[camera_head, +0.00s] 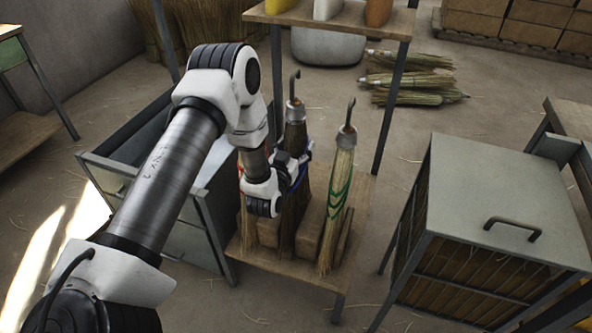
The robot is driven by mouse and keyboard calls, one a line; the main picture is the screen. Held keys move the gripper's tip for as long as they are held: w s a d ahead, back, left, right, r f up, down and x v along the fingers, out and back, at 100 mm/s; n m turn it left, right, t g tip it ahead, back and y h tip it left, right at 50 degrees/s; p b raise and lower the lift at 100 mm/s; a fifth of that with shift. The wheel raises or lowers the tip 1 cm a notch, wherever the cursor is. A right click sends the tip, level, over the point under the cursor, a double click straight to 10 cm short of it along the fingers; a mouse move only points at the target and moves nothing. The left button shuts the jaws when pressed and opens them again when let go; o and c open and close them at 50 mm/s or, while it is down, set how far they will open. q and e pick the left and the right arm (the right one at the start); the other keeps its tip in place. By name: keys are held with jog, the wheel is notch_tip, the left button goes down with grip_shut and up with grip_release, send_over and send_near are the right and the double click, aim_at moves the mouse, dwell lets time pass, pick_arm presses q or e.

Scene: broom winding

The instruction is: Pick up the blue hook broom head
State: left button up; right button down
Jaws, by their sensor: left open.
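The hook broom head with blue binding (295,112) stands upright in the middle of the low wooden rack, its metal hook pointing up. Bits of blue show around its middle beside my gripper. My left gripper (293,172) is open at this broom head's middle and covers part of it; I cannot tell whether the fingers touch it. A broom head with green binding (341,180) and a metal hook stands just right of it. Left of it, straw bristles (247,222) and a trace of red show, mostly hidden by my arm. My right gripper is out of view.
The wooden rack (358,200) has dark posts and an upper shelf (345,17). A metal cabinet (490,190) with a handle stands right, a drawer unit (187,240) left. Straw bundles (415,80) lie on the floor behind. Floor between rack and cabinet is clear.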

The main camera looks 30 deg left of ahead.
pick_arm(q)
grip_shut()
jog(key=shift+r, duration=0.1)
